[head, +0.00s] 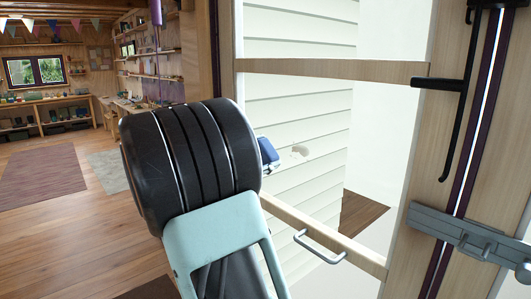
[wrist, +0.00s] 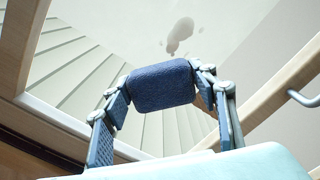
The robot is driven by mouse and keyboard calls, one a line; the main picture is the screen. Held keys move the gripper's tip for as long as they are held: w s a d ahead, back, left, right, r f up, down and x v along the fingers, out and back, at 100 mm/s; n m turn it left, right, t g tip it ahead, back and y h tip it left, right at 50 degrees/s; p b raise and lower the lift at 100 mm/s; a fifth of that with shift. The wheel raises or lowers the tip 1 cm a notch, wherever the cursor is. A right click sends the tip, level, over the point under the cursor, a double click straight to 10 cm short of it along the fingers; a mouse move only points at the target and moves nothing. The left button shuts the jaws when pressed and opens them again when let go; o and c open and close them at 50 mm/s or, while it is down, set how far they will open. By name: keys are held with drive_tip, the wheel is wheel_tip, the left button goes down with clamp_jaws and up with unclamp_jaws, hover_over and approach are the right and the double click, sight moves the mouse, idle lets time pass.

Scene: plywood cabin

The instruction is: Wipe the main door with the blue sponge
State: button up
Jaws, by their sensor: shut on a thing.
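The main door is a wooden frame (head: 330,70) with clear glass panes, standing at the right in the head view. A grey-white smudge (head: 300,150) shows on its glass, and also in the wrist view (wrist: 180,35). My gripper (wrist: 162,90) is shut on the blue sponge (wrist: 160,80), one finger on each side. The sponge also shows in the head view (head: 268,150), just left of the smudge. My own arm hides most of the gripper there. The sponge appears close to the glass; I cannot tell whether it touches.
A metal pull handle (head: 320,247) sits on the door's lower rail (head: 335,235). A black lever (head: 455,100) and a grey latch (head: 470,237) are at the right. Wooden floor (head: 70,230) lies open at the left, with a reddish rug (head: 40,178).

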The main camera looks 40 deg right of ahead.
sight(274, 150)
drive_tip(key=a, duration=0.3)
drive_tip(key=shift+s, duration=0.15)
idle(0.3)
drive_tip(key=shift+d, duration=0.15)
drive_tip(key=shift+w+d, duration=0.15)
drive_tip(key=shift+d, duration=1.5)
drive_tip(key=shift+w+d, duration=0.15)
drive_tip(key=shift+d, duration=1.5)
drive_tip(key=shift+w+d, duration=0.1)
drive_tip(key=shift+d, duration=0.9)
